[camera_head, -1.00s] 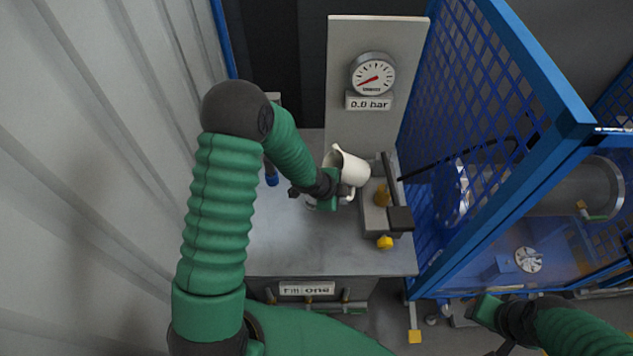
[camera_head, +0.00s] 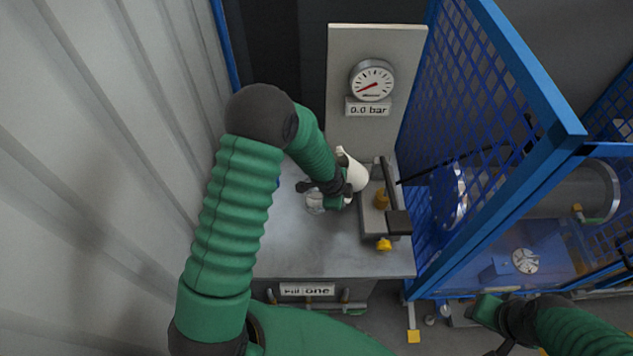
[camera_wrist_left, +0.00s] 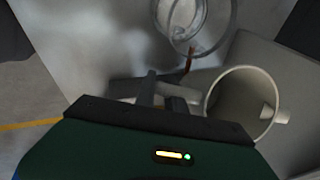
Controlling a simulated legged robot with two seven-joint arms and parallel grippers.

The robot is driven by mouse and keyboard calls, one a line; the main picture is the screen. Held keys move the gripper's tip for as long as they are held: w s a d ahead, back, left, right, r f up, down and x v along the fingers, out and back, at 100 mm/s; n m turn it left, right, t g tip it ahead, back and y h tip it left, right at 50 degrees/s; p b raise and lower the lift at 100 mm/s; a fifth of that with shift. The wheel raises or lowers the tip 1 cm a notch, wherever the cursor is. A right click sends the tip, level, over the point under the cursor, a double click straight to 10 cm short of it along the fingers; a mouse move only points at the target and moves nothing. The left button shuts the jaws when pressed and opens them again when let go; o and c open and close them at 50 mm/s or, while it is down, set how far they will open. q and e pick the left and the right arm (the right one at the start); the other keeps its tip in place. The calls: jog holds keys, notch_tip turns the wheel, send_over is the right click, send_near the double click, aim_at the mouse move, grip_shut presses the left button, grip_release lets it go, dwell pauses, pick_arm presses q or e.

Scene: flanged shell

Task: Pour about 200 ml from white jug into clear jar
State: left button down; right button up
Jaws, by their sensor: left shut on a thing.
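The white jug (camera_head: 355,172) is above the steel bench, partly hidden by my left gripper (camera_head: 341,194). My left gripper is shut on its handle. In the left wrist view the jug (camera_wrist_left: 240,103) shows its round rim and pale inside; I cannot make out a liquid level. The clear jar (camera_head: 314,203) stands on the bench just left of my left gripper, partly hidden by it. The jar (camera_wrist_left: 196,20) is at the top of the left wrist view, apart from the jug. A thin reddish-brown streak shows between them, its nature unclear. My right gripper (camera_head: 486,309) is low on the right, empty-looking, its jaws unclear.
A pressure gauge (camera_head: 371,82) on an upright panel (camera_head: 342,60) stands behind the bench (camera_head: 300,255). A grey fixture with yellow knobs (camera_head: 384,245) is close right of the jug. A blue mesh guard (camera_head: 470,110) stands farther right. The bench front is clear.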

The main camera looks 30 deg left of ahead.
pick_arm(q)
notch_tip(320, 180, up, 12)
jog(key=w+d+g+y+p, duration=0.2)
jog(key=g+y+p, duration=0.3)
jog(key=p, duration=0.5)
jog(key=shift+w+d+r+m+g, duration=0.25)
jog(key=shift+w+d+m+g, duration=0.05)
jog(key=shift+d, duration=0.05)
jog(key=shift+f, duration=0.1)
